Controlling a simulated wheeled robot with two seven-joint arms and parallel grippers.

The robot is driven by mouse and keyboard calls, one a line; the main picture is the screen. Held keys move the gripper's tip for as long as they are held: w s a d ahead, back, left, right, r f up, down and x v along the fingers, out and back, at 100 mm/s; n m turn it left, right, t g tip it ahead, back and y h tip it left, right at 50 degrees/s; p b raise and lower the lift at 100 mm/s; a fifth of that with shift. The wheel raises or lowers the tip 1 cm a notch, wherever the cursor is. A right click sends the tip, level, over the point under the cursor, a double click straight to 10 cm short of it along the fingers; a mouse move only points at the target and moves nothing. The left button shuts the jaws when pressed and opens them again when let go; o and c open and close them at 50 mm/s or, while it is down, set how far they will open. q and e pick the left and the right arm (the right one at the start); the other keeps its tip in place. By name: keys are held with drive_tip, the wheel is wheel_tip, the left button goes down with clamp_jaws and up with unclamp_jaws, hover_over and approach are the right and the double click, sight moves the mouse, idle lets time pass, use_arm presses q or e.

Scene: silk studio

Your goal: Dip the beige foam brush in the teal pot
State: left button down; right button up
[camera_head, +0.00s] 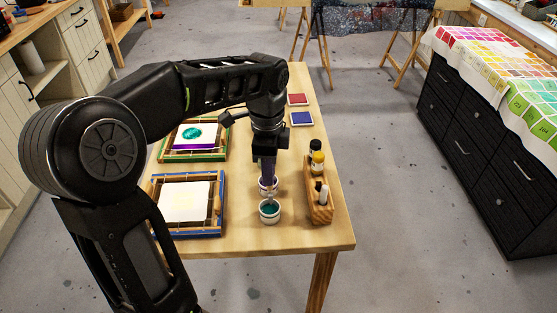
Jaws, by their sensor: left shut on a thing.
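My left gripper (266,178) points straight down over the table, shut on a slim thing that I take to be the foam brush. The gripper hides most of it, and its beige colour is hard to make out. A small white pot with teal paint (269,211) stands just below and in front of the gripper. The held thing's lower end is at the pot's far rim in the picture; I cannot tell whether it touches the paint. Another small white pot (264,190) stands just behind, partly hidden by the gripper. My right gripper is not in view.
A wooden block (319,205) holding upright tools and bottles stands close to the right of the pots. Two framed fabrics, the near one blue-edged (184,204), lie to the left. The table's front right corner is clear.

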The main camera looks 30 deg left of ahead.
sight(268, 189)
use_arm(q)
drive_tip(key=shift+s+r, duration=0.1)
drive_tip(key=shift+s, duration=0.1)
drive_tip(key=shift+f+b, duration=1.15)
drive_tip(key=shift+f, duration=0.25)
drive_tip(key=shift+f+b, duration=1.05)
drive_tip(key=shift+f, duration=0.6)
wheel_tip(268, 189, up, 7)
drive_tip(key=p, duration=0.6)
drive_tip(key=shift+f, duration=0.15)
drive_tip(key=shift+f, duration=0.1)
